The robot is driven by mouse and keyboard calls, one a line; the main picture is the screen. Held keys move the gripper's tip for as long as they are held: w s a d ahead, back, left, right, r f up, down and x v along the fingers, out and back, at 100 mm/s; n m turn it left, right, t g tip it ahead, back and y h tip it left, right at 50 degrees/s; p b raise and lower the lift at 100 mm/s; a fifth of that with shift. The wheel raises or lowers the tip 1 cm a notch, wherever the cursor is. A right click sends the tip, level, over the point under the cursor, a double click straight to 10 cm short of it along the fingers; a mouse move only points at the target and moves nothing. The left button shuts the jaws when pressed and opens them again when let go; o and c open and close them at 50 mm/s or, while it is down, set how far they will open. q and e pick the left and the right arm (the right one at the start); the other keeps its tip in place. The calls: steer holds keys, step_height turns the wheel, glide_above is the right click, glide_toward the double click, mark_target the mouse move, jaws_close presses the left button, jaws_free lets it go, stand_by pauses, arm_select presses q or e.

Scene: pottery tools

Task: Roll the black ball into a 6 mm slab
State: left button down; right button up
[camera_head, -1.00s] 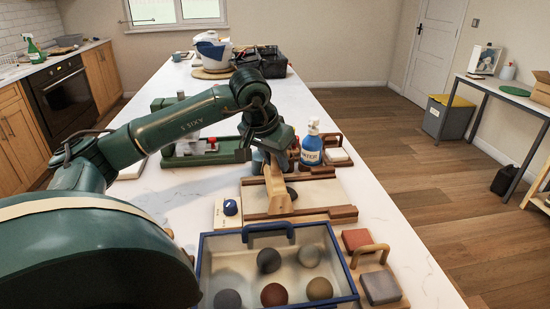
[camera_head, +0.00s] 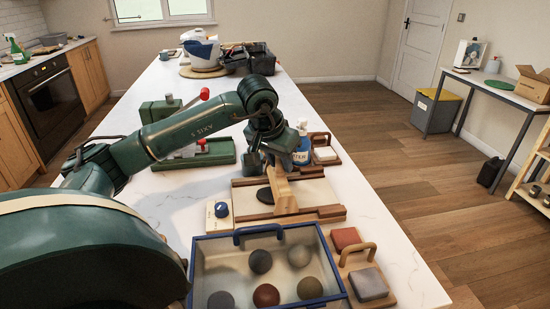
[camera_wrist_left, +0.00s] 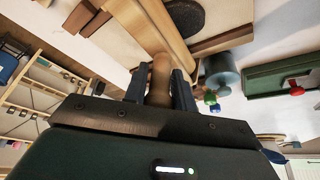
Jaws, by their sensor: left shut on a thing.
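The black clay (camera_head: 265,195) is a flat dark disc on the pale rolling board (camera_head: 318,190), just left of the rolling pin. It also shows in the left wrist view (camera_wrist_left: 187,17). My left gripper (camera_head: 272,160) is shut on the far handle of the wooden rolling pin (camera_head: 284,193). In the left wrist view the handle sits between the two fingers (camera_wrist_left: 160,85). I cannot tell whether the pin touches the clay, or how thick the clay is. My right gripper is out of view.
A blue-rimmed bin (camera_head: 205,262) with several clay balls stands in front of the board. A blue bottle (camera_head: 301,150) and green tray (camera_head: 212,156) are behind.

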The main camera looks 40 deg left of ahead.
arm_select(q)
steer(key=shift+d+f, duration=0.1)
steer(key=shift+f, duration=0.1)
steer(key=shift+w+d, duration=0.1)
steer(key=shift+w, duration=0.05)
steer(key=shift+f, duration=0.1)
steer(key=shift+s+a+b, duration=0.35)
steer(key=shift+s+a, duration=0.15)
steer(key=shift+s, duration=0.05)
steer(key=shift+s+a, duration=0.1)
steer(key=shift+s, duration=0.05)
steer(key=shift+s+a, duration=0.15)
steer(key=shift+s, duration=0.1)
stand_by(0.3)
